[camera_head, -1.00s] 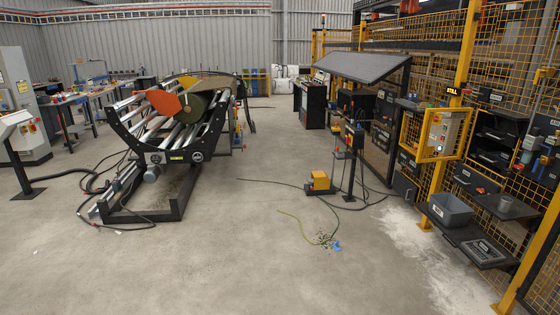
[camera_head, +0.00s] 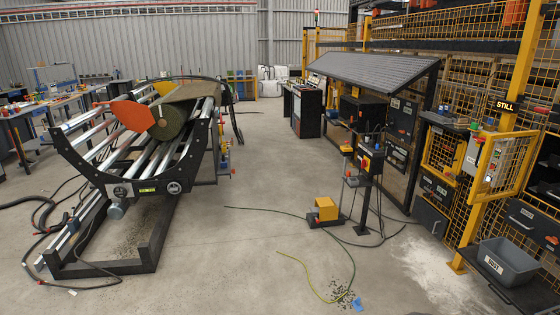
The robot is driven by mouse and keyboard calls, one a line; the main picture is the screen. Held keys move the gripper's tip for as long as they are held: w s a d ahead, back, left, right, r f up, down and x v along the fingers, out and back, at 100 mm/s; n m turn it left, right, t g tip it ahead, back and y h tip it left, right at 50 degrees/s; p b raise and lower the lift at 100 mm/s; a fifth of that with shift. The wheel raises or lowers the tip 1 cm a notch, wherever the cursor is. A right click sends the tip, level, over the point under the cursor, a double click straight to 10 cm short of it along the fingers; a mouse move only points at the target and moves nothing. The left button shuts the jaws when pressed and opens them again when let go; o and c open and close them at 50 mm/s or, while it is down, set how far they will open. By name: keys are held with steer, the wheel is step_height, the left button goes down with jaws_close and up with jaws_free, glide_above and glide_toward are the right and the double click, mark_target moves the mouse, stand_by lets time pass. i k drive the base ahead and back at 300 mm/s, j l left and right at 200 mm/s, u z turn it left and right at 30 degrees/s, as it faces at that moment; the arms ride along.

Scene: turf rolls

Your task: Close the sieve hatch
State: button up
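My gripper is not in view.
A roller machine (camera_head: 150,150) with a turf roll stands at left. A yellow pedal box (camera_head: 326,209), a control stand (camera_head: 368,165) and loose cables lie mid-floor. A grey bin (camera_head: 508,262) sits on a shelf at lower right.

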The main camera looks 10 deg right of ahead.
mark_target(478, 187)
steer(key=i+j+z, duration=0.1)
steer(key=i+z, duration=0.3)
steer(key=i+j+z, duration=0.25)
steer(key=i+z, duration=0.15)
steer(key=i, duration=0.15)
steer(key=i+j+z, duration=1.25)
steer(key=j+z, duration=0.25)
steer(key=i+j+z, duration=0.25)
steer(key=j, duration=0.25)
steer(key=j+z, duration=0.5)
steer(key=j, duration=0.25)
steer(key=i, duration=0.7)
